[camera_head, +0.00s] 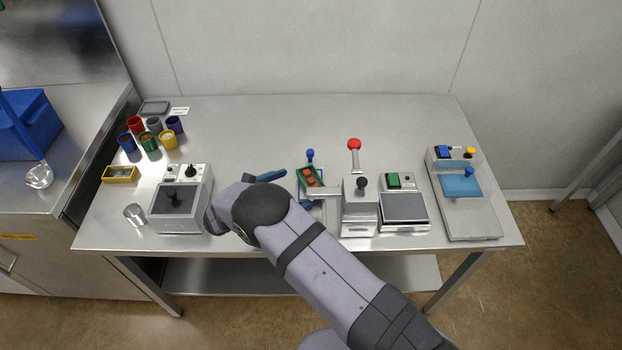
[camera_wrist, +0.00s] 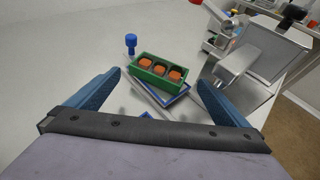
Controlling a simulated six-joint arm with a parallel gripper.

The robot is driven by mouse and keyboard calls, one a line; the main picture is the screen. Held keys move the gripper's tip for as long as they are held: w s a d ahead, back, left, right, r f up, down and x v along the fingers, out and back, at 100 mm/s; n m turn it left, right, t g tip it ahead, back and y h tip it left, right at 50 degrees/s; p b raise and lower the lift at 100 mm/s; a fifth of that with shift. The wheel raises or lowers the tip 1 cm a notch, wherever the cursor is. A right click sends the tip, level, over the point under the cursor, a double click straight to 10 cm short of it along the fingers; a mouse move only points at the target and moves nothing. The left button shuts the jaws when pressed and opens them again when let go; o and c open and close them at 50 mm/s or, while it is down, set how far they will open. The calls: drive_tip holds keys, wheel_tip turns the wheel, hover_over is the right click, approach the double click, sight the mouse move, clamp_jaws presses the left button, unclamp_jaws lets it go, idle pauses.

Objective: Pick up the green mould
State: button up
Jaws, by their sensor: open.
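The green mould (camera_head: 309,179) is a small rectangular tray with orange-brown pieces in its cells. It sits at the middle of the table, tilted over a blue-edged plate (camera_head: 318,197). In the wrist view the green mould (camera_wrist: 158,71) lies ahead of my gripper, with three pieces visible, and the blue-edged plate (camera_wrist: 181,95) shows beneath it. My gripper (camera_wrist: 158,92) is open and empty, its two blue fingers spread to the left and right of the mould's near side. In the head view my arm hides part of the gripper, with one blue finger (camera_head: 271,175) showing left of the mould.
A blue-knobbed peg (camera_wrist: 131,44) stands just behind the mould. A metal machine with a red-knobbed lever (camera_head: 354,145) stands close to its right. A grey-lidded box (camera_head: 180,207), several coloured cups (camera_head: 149,141) and a yellow tray (camera_head: 120,174) are at left. The table behind the mould is clear.

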sight(309, 181)
drive_tip(key=shift+p+x, duration=1.4)
drive_tip(key=shift+x, duration=0.95)
drive_tip(key=shift+w+d, duration=0.2)
drive_tip(key=shift+w, duration=0.05)
drive_tip(key=c, duration=0.9)
drive_tip(key=shift+r, duration=0.1)
drive_tip(key=shift+c, duration=0.2)
drive_tip(key=shift+s+a, duration=0.15)
drive_tip(key=shift+a, duration=0.05)
drive_tip(key=s+a+b, duration=1.1)
drive_tip(key=s+a, duration=1)
drive_tip(key=shift+b, duration=0.3)
drive_tip(key=shift+s+a+b, duration=0.45)
drive_tip(key=shift+s+a, duration=0.2)
drive_tip(key=shift+s, duration=0.05)
